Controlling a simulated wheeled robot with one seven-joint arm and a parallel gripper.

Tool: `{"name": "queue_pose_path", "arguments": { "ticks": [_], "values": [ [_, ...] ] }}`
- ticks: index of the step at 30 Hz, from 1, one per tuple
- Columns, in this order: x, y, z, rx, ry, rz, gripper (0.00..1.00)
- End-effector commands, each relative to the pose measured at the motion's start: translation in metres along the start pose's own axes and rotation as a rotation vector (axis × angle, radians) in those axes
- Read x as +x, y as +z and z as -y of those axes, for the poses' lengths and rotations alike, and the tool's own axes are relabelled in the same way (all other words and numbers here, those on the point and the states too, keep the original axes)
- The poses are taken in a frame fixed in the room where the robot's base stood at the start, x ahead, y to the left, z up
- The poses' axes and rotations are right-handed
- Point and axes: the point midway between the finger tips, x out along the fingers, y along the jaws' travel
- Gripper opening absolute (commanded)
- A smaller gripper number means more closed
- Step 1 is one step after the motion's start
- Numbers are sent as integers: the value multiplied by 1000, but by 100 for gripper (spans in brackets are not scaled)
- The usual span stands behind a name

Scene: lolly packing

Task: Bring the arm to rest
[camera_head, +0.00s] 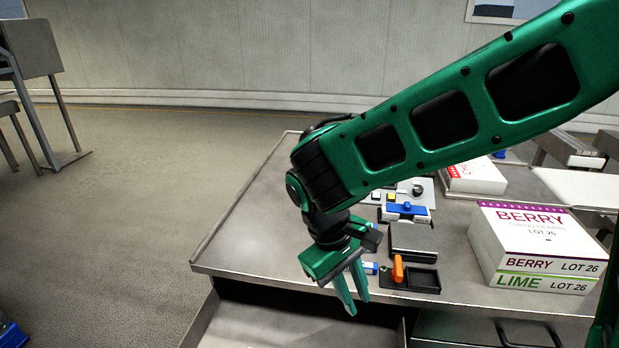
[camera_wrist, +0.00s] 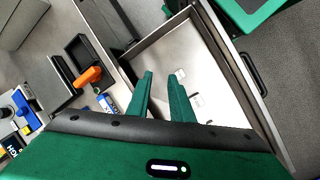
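My green arm reaches in from the right in the head view and bends down at the wrist. My gripper (camera_head: 357,300) hangs at the front edge of the metal table (camera_head: 240,245), pointing down. It also shows in the wrist view (camera_wrist: 161,77), where its two green fingers stand apart with nothing between them. Below and beyond the fingertips is an open metal drawer (camera_wrist: 215,60) with a few small white pieces lying in it. The arm hides part of the table top in the head view.
An orange-handled tool (camera_head: 398,268) stands in a black tray (camera_head: 425,280) right of my gripper. A grey box-like device (camera_head: 413,238) and a blue-and-white device (camera_head: 405,212) are behind it. Stacked BERRY and LIME boxes (camera_head: 535,250) stand at the right. The left table top is clear.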

Motion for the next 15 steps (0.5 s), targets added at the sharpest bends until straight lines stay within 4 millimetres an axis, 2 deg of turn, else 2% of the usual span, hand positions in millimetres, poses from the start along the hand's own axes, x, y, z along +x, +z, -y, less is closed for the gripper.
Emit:
{"name": "queue_pose_path", "arguments": {
  "ticks": [1,6,9,15],
  "values": [
    [0,9,-21,56,-15,-1,20],
    [5,42,-78,224,-63,0,20],
    [9,65,-107,323,-91,0,20],
    [19,118,-152,523,-150,-4,20]
  ]
}}
